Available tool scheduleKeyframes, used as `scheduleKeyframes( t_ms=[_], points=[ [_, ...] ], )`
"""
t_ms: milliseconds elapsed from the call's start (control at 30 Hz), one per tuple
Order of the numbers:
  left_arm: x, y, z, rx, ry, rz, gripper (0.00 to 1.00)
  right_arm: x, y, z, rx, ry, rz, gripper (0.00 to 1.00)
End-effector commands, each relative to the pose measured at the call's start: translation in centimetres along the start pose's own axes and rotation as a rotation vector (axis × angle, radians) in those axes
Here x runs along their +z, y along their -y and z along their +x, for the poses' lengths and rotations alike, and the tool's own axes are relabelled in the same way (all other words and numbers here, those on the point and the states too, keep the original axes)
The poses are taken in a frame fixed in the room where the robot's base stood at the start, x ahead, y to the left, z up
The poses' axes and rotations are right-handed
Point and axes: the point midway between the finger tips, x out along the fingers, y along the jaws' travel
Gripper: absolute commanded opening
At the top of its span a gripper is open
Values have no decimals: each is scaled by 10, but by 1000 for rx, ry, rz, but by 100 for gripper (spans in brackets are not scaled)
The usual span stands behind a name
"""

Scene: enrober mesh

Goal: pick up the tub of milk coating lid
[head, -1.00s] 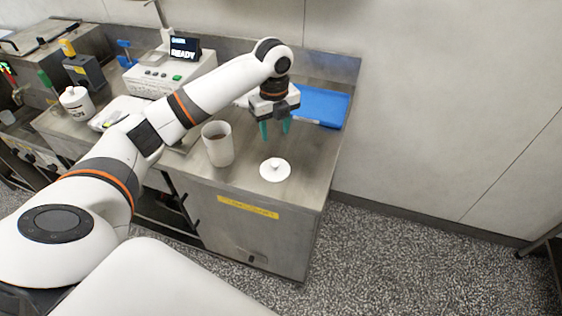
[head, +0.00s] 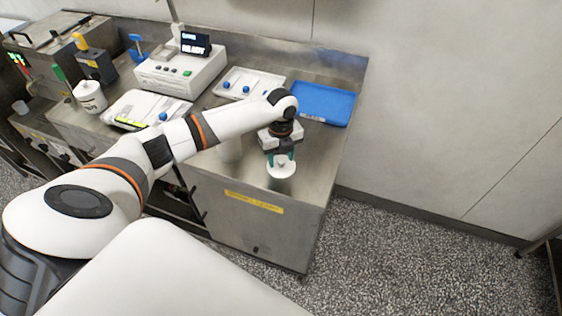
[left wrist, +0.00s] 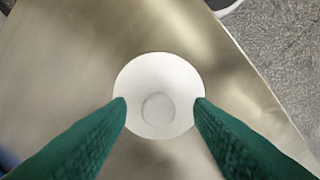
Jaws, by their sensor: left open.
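The lid (head: 281,172) is a round white disc with a small knob, lying on the steel worktop near its front right corner. My left gripper (head: 281,159) is pointed down right over it, with green fingers. In the left wrist view the lid (left wrist: 158,72) lies between the open fingers (left wrist: 160,103), its round knob near the middle. The fingers overlap the lid's edges in that view; I cannot tell whether they touch it. My right gripper is not in view.
A blue tray (head: 323,103) lies behind the lid. The worktop (head: 315,160) is bare right of the lid.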

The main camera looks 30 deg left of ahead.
Motion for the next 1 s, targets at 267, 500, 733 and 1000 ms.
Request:
scheduleKeyframes(
  t_ms=[267,500,733,1000],
  points=[
    [0,0,5,0,0,1,47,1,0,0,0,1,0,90],
    [0,0,4,0,0,1,8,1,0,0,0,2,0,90],
    [0,0,4,0,0,1,0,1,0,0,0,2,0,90],
    [-1,-1,-23,4,-2,3,0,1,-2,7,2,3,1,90]
  ],
)
